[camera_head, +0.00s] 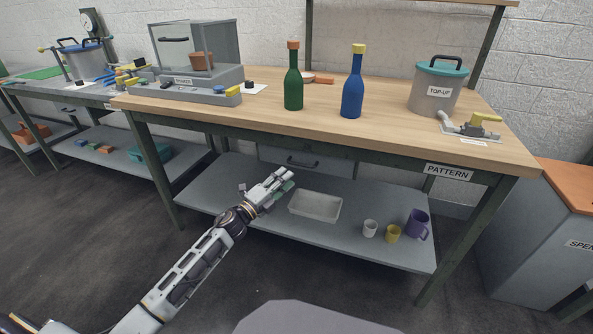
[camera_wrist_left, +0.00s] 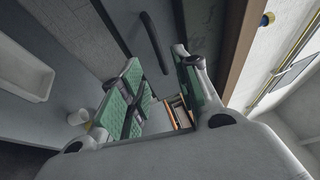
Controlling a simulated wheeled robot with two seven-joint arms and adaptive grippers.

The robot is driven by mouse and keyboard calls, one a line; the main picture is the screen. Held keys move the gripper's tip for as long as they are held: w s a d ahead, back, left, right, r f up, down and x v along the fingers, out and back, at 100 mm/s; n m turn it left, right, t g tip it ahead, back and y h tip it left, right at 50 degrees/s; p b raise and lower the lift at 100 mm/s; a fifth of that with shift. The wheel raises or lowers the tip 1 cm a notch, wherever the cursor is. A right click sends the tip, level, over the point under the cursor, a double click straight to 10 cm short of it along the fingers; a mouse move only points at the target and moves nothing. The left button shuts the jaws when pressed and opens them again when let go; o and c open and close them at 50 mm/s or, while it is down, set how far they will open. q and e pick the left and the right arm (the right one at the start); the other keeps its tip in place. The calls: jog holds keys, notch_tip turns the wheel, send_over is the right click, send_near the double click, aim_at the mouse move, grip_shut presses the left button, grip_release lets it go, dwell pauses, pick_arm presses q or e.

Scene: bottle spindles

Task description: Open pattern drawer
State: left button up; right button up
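The pattern drawer (camera_head: 275,155) is a grey drawer under the wooden top of the bench labelled PATTERN. It looks closed in the head view. Its dark bar handle (camera_head: 303,163) is on the front and also shows in the left wrist view (camera_wrist_left: 153,40). My left gripper (camera_head: 286,180) is just below and left of the handle. In the left wrist view its green-padded fingers (camera_wrist_left: 157,60) are spread, with the near end of the handle in line with the gap between them. I cannot tell the exact distance. My right gripper is not in view.
The shelf below holds a white tray (camera_head: 315,206), a white cup (camera_head: 370,228), a yellow cup (camera_head: 393,233) and a purple mug (camera_head: 417,223). A green bottle (camera_head: 293,88), a blue bottle (camera_head: 352,92) and a TOP-UP pot (camera_head: 437,88) stand on the wooden bench top (camera_head: 250,115).

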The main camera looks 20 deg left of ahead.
pick_arm(q)
jog(key=b+x, duration=0.1)
jog(key=x, duration=0.5)
jog(key=shift+w, duration=0.25)
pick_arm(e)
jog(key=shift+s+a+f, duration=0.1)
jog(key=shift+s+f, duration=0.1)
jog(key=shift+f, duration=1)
pick_arm(q)
jog(key=shift+d, duration=0.1)
jog(key=shift+c, duration=0.4)
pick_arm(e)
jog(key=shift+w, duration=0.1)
pick_arm(q)
grip_shut()
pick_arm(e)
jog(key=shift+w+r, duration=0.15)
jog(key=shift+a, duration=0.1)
